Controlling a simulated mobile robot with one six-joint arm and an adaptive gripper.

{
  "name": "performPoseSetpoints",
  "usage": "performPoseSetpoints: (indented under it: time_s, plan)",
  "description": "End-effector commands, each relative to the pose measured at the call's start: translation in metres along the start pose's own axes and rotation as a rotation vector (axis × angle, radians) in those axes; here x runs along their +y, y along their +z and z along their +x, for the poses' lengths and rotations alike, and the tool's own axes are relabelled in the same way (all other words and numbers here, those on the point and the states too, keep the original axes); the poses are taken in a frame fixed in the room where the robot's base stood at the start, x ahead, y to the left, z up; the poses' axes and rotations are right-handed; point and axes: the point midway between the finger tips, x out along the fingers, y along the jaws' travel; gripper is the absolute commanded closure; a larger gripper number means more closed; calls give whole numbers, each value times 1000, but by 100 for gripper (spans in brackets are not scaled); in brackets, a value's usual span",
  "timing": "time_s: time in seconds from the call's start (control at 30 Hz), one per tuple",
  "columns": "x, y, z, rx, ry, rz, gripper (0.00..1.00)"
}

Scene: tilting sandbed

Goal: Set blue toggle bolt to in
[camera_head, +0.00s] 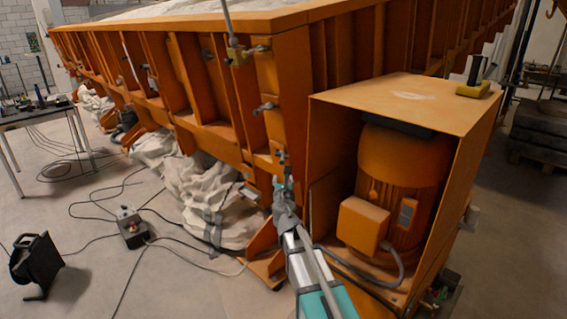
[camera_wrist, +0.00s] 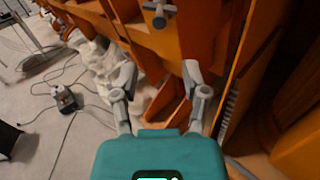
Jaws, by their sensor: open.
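A blue-grey toggle bolt (camera_head: 282,156) sits on the orange end post of the sandbed, just above my gripper (camera_head: 279,188) in the head view. In the wrist view a toggle bolt with a crossbar handle (camera_wrist: 159,14) shows at the top edge, beyond the fingertips and partly cut off. My gripper (camera_wrist: 160,72) is open, with its two fingers spread wide and nothing between them. The bolt appears apart from the fingers. I cannot tell from these views whether the bolt is in or out.
Another toggle bolt (camera_head: 265,107) sits higher on the post. An orange motor housing (camera_head: 405,100) stands close to the right of my arm. Crumpled white sheeting (camera_head: 205,190) lies under the bed. A control box (camera_head: 131,230) with cables is on the floor at left.

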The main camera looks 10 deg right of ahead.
Motion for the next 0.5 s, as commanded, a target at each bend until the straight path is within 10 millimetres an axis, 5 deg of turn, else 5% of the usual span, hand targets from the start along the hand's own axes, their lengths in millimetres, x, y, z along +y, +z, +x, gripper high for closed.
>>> performPoseSetpoints:
  time_s: [0.5]
  plan:
    - [-1, 0, 55, 0, -2, 2, 42]
